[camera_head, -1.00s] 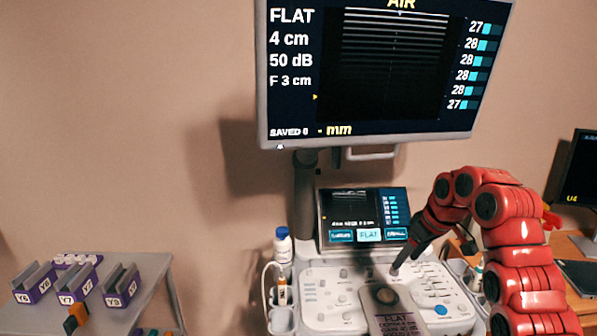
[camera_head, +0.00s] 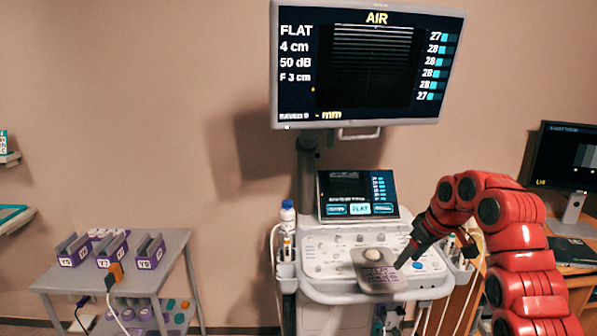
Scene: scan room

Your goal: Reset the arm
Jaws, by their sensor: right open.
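My red right arm comes in from the lower right and bends down to the left. Its dark right gripper (camera_head: 404,261) is open, with nothing visible between the fingers. In the picture its tip is at the right edge of a grey labelled plate with a round spot (camera_head: 375,272), at the front of the scanner console (camera_head: 318,262). I cannot tell whether they touch. My left gripper is not in view.
A large monitor (camera_head: 365,65) and a small touch screen (camera_head: 357,195) stand above the console. A bottle (camera_head: 287,215) is at its left. A grey cart (camera_head: 178,248) with purple holders (camera_head: 149,251) stands at left. A desk with a monitor (camera_head: 562,158) is at right. Floor between cart and console looks clear.

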